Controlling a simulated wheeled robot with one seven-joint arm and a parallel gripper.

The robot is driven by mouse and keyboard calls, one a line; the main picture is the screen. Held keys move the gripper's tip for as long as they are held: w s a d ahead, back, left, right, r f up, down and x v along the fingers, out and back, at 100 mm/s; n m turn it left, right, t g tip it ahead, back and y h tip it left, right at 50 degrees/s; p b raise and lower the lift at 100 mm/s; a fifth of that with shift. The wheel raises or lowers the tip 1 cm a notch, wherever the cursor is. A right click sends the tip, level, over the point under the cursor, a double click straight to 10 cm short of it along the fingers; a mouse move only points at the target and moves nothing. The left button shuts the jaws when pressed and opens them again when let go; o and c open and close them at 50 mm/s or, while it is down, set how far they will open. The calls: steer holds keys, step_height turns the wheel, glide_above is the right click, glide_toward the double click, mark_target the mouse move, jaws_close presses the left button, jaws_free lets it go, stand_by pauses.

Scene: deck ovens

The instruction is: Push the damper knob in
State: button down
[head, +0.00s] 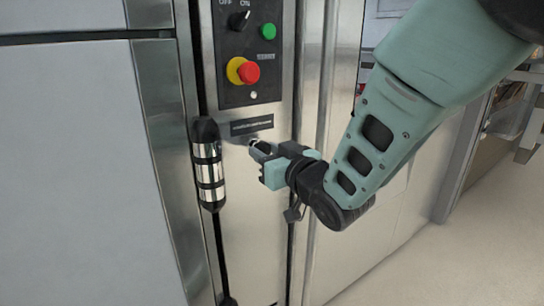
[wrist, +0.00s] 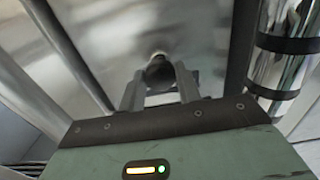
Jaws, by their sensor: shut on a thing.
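The damper knob (wrist: 158,70) is a small dark knob on a short metal stem that stands out from the steel panel (head: 240,175), just below a dark label plate. My gripper (head: 263,152) reaches in from the right and is shut on the knob. In the wrist view the two fingers of my gripper (wrist: 160,82) stand either side of it. The fingers hide much of the knob in the head view. I cannot tell exactly how far the stem sticks out.
A black control panel (head: 250,50) with a rotary switch, a green button (head: 267,31) and a red stop button (head: 249,72) is above. A vertical chrome-and-black handle (head: 208,165) stands close on the left. Open floor (head: 440,265) lies at right.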

steer(key=shift+w+a, duration=0.2)
steer(key=shift+w, duration=0.2)
steer(key=c, duration=1)
jaws_free()
steer(key=b+v, duration=1.3)
steer(key=v, duration=0.4)
steer(key=shift+s+d, duration=0.1)
steer(key=shift+s, duration=0.05)
